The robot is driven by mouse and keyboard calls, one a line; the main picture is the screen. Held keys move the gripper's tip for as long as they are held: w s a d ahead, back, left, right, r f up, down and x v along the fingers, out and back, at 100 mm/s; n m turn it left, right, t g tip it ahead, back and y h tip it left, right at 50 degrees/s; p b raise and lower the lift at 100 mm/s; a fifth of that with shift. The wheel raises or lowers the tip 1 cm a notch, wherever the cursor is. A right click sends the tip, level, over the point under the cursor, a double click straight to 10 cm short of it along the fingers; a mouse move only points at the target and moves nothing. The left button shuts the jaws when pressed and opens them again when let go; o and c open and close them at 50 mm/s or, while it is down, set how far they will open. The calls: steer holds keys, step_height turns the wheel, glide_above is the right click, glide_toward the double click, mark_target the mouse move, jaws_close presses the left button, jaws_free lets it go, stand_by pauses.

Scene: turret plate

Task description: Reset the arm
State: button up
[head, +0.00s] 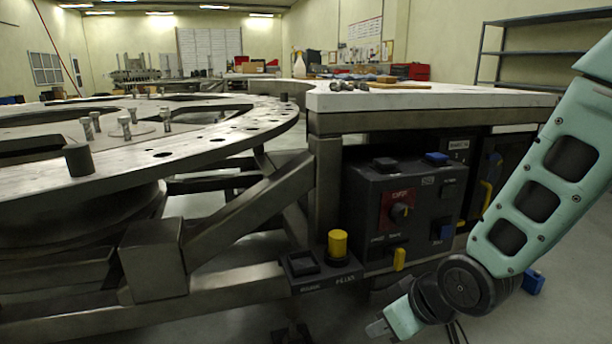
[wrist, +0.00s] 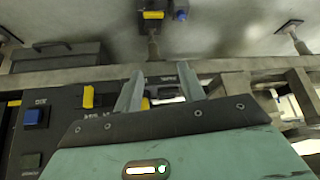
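My arm comes in from the right in the head view, its mint-green link slanting down to the dark wrist joint. My gripper (head: 378,327) is at the bottom of that view, low in front of the control box (head: 385,215) and right of the yellow knob (head: 338,245). In the wrist view my gripper (wrist: 160,77) shows two grey fingers spread apart with nothing held between them. Beyond the fingers are a metal frame bar and the floor. A blue button (wrist: 36,117) and a yellow lever (wrist: 88,97) on a dark panel show at the left.
The large round turret plate (head: 215,148) fills the left, on a metal frame (head: 230,205). A white-topped table (head: 440,100) with small items stands above the control box. A blue object (head: 534,283) is near the floor behind my arm. Floor shows at the bottom right.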

steer(key=s+r+g+h, duration=0.2)
steer(key=s+r+g, duration=0.15)
steer(key=s, duration=0.55)
steer(key=s+r+g+h, duration=0.15)
steer(key=s+r, duration=0.25)
steer(key=s, duration=0.5)
step_height(320, 180, up, 34)
steer(key=p, duration=3.3)
steer(key=shift+s+f+n+p, duration=0.15)
steer(key=shift+s+n+p, duration=0.25)
steer(key=shift+s, duration=0.05)
